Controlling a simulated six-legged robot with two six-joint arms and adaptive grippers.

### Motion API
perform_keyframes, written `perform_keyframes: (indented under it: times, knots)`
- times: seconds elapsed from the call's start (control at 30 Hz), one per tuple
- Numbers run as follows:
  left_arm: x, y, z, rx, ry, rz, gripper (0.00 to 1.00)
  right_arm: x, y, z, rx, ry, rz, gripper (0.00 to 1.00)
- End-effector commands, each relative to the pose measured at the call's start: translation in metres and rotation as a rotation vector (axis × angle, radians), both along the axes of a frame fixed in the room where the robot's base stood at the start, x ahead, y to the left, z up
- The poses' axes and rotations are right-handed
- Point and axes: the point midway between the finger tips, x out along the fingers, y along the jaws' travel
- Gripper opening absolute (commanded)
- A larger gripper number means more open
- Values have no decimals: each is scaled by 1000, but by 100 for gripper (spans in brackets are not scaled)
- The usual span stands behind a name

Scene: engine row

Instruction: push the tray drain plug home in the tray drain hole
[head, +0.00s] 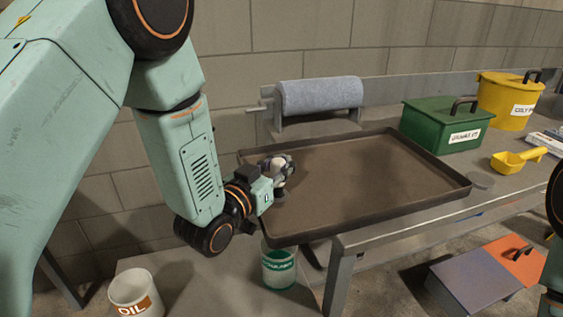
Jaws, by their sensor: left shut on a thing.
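The wide brown tray (370,170) with a dark raised rim lies on the grey bench and sticks out past its left end. My left gripper (281,178) is over the left part of the tray, near its left rim. It is shut on a small dark piece, which I take to be the tray drain plug (279,196); the fingers hide much of it. The tray drain hole is not visible; it may be hidden under the gripper. I cannot tell whether the plug touches the tray floor. My right gripper is out of view.
A blue-grey paper roll (319,95) stands behind the tray. A green lidded box (440,122), a yellow lidded bucket (508,98) and a yellow scoop (517,159) stand to the right. Below are a green-labelled container (279,268) and a white OIL bucket (135,294).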

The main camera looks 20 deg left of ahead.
Motion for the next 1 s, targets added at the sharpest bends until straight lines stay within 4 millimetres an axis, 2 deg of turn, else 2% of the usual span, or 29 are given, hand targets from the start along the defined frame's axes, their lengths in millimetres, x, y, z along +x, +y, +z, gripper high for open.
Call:
perform_keyframes:
  times: [0.87,0.9,1.0]
  knots:
    - [0,0,-19,0,-1,0,0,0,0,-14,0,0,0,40]
    - [0,0,-18,0,-1,0,22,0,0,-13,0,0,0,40]
    - [0,0,-18,0,-1,0,31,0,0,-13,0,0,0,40]
